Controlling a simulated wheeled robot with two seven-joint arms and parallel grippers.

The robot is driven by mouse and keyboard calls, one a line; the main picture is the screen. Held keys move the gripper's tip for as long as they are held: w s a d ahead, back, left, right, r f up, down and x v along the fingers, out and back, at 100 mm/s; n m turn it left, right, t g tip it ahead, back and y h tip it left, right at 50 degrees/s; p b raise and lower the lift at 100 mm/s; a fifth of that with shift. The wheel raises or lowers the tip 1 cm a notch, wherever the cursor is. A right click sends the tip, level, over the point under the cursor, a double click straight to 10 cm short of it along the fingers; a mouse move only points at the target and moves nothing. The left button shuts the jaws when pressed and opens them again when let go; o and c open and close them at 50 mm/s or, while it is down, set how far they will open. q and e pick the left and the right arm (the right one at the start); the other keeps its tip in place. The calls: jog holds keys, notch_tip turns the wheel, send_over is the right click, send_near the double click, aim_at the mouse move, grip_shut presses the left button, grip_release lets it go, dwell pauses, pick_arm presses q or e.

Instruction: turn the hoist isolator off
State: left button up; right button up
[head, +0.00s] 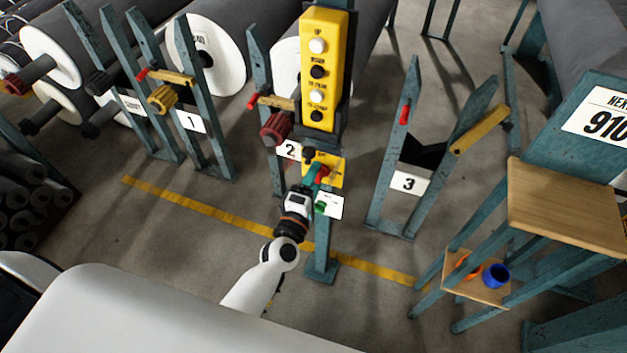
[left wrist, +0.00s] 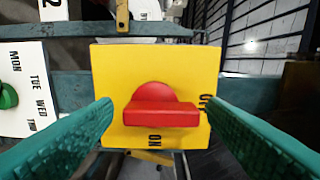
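The hoist isolator is a yellow plate (head: 337,163) with a red rotary handle (head: 322,173) on the teal post below the yellow button box. In the left wrist view, the plate (left wrist: 112,70) faces me, and the red handle's (left wrist: 160,108) bar lies across the picture. "ON" is printed below the handle; "OFF" is at the right edge, partly covered by a finger. My left gripper (left wrist: 158,103) is open, its teal fingers on either side of the handle with gaps. It also shows in front of the plate in the head view (head: 315,179). My right gripper is not in view.
A yellow button box (head: 323,70) stands above the isolator. A white weekday card (left wrist: 22,75) with a green knob is beside the plate. Numbered roll stands are left and right.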

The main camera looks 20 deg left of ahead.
pick_arm(q)
jog(key=shift+o, duration=0.3)
jog(key=shift+s, duration=0.1)
jog(key=s+b, duration=0.1)
jog(key=s, duration=1.1)
jog(key=shift+a+b, duration=0.2)
jog(key=shift+b, duration=0.15)
jog(key=shift+w, duration=0.1)
jog(key=s+f+m+g+h, duration=0.1)
jog(key=s+f+m+g, duration=0.25)
jog(key=f, duration=0.65)
jog(key=s+f+m+g, duration=0.25)
jog(key=f+m, duration=0.25)
jog(key=f, duration=0.5)
jog(key=s+f+m+g+h, duration=0.1)
jog(key=s+f+m+g, duration=0.25)
jog(key=f, duration=0.65)
jog(key=s+a+f+m+g+y, duration=0.1)
jog(key=s+a+f+m+g, duration=0.1)
jog(key=s+f, duration=0.2)
jog(key=s+a+f+m+g, duration=0.3)
jog(key=s+f, duration=0.2)
jog(key=s, duration=0.5)
jog(key=s+a+f+m+g+y+p, duration=0.1)
jog(key=s+a+f+m+g, duration=0.1)
jog(key=s, duration=0.5)
notch_tip(320, 180, down, 3)
jog(key=shift+s+a+r+m+y, duration=0.2)
jog(key=shift+m+y, duration=0.1)
jog(key=shift+m, duration=0.3)
